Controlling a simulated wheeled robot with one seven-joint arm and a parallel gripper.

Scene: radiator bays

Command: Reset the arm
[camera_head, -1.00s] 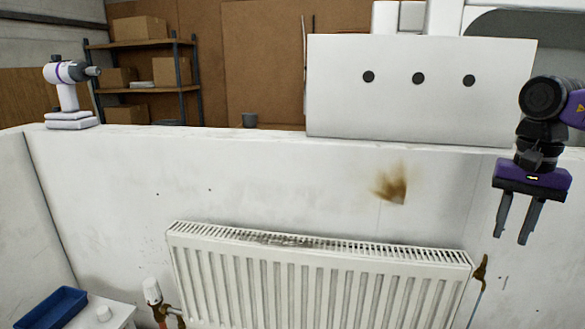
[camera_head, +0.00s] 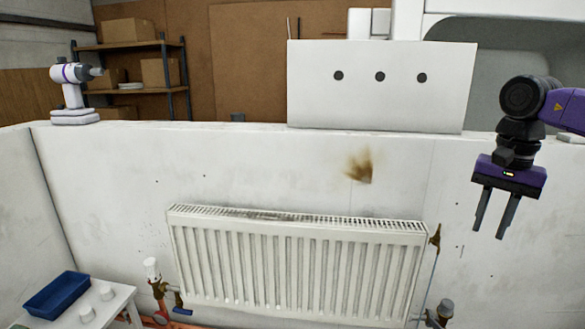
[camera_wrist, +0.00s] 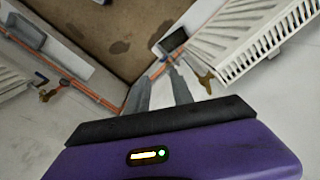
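My gripper (camera_head: 489,230) hangs at the right of the head view, fingers pointing down. It is open, with a clear gap between its two grey fingers and nothing between them. It is apart from the wall and to the right of the white radiator (camera_head: 296,262). In the wrist view my gripper (camera_wrist: 158,85) shows its dark fingers spread, with floor and pipes beyond. The radiator also shows at the upper right of the wrist view (camera_wrist: 228,38).
A blue tray (camera_head: 57,294) and white caps (camera_head: 87,313) sit on a small table at lower left. A white-capped valve (camera_head: 151,269) stands left of the radiator. A cordless drill (camera_head: 74,85) and white panel (camera_head: 380,104) stand on the wall's top. Copper pipes (camera_wrist: 75,72) run along the walls.

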